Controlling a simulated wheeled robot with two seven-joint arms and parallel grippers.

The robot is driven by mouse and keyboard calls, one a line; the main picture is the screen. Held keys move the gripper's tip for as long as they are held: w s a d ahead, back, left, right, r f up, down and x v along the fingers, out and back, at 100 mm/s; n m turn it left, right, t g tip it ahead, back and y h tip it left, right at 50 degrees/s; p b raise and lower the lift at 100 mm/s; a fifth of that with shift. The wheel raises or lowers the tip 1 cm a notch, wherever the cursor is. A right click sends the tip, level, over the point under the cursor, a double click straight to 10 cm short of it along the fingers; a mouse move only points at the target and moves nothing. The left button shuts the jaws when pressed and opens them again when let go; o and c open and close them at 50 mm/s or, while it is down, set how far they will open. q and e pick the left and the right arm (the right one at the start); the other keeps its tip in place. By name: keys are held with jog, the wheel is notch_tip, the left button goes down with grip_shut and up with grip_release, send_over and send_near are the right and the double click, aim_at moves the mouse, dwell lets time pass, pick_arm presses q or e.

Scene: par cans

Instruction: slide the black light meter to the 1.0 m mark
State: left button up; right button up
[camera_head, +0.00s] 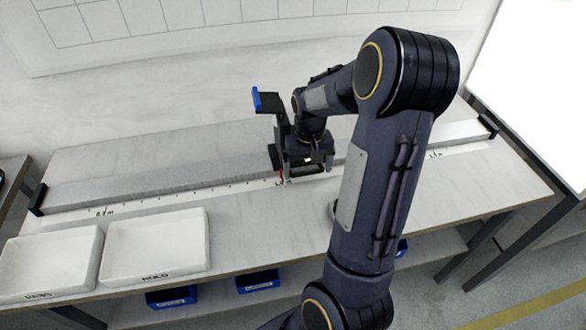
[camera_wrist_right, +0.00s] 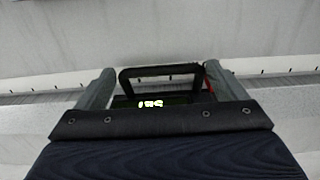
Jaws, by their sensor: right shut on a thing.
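The black light meter (camera_head: 308,158) stands on the pale bench at the front of the long grey rail (camera_head: 120,188), beside the scale strip (camera_head: 190,193). In the right wrist view its black frame (camera_wrist_right: 160,71) and a small lit yellow readout show between the grey fingers. My right gripper (camera_head: 305,169) is shut on the meter; it also shows in the right wrist view (camera_wrist_right: 160,84). A partly hidden label starting with "1" lies just left of the gripper. I cannot read the exact mark under the meter. My left gripper is out of view.
Black end stops sit at the rail's left (camera_head: 37,199) and right (camera_head: 488,125) ends. Two white trays (camera_head: 155,245) (camera_head: 50,262) stand at the front left. Blue bins (camera_head: 257,281) sit on the shelf below. My right arm covers part of the bench and scale right of the meter.

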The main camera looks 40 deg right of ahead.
jog(key=shift+s+d, duration=0.15)
jog(key=shift+d, duration=0.15)
jog(key=o, duration=1.1)
jog(key=shift+r, duration=0.1)
notch_tip(320, 180, up, 8)
jog(key=shift+f+p, duration=0.15)
jog(key=shift+p, duration=0.15)
jog(key=s+a+r+n+t+y, duration=0.1)
jog(key=s+a, duration=0.3)
jog(key=a, duration=0.4)
jog(key=s+a+r+n+t+y, duration=0.1)
jog(key=s+a+r+n+t, duration=0.1)
jog(key=s+a, duration=0.2)
jog(key=s+a+r+n+t+y+p, duration=0.1)
jog(key=s+a, duration=0.3)
jog(key=a, duration=0.7)
jog(key=shift+s+a+r+n+t+y, duration=0.25)
jog(key=shift+a+r+n+t+y, duration=0.25)
jog(key=shift+t, duration=0.3)
